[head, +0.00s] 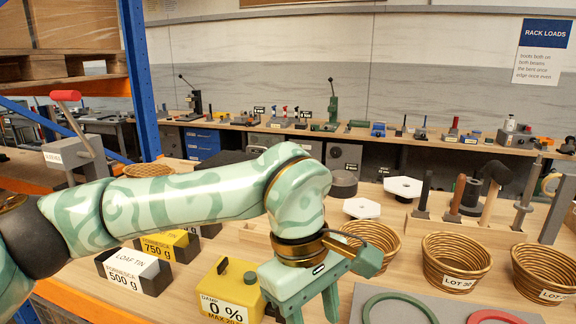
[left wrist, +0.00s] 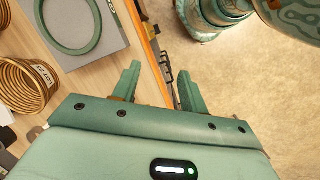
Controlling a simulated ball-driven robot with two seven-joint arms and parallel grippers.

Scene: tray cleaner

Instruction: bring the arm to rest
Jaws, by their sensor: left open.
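My left arm comes in from the left across the bench (head: 215,258) in the head view. My left gripper (head: 312,308) points down at the bottom centre, with its fingertips near or past the picture's lower edge. In the left wrist view the two fingers of my left gripper (left wrist: 158,80) stand apart with nothing between them. Below them is the bench's front edge, with floor (left wrist: 250,90) to the right. My right gripper is in neither view.
A yellow damp box (head: 228,290) stands just left of my gripper. Wicker baskets (head: 455,262) and a grey mat with a green ring (head: 400,298) and a red ring (head: 495,316) lie to its right. A blue rack post (head: 140,80) rises behind.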

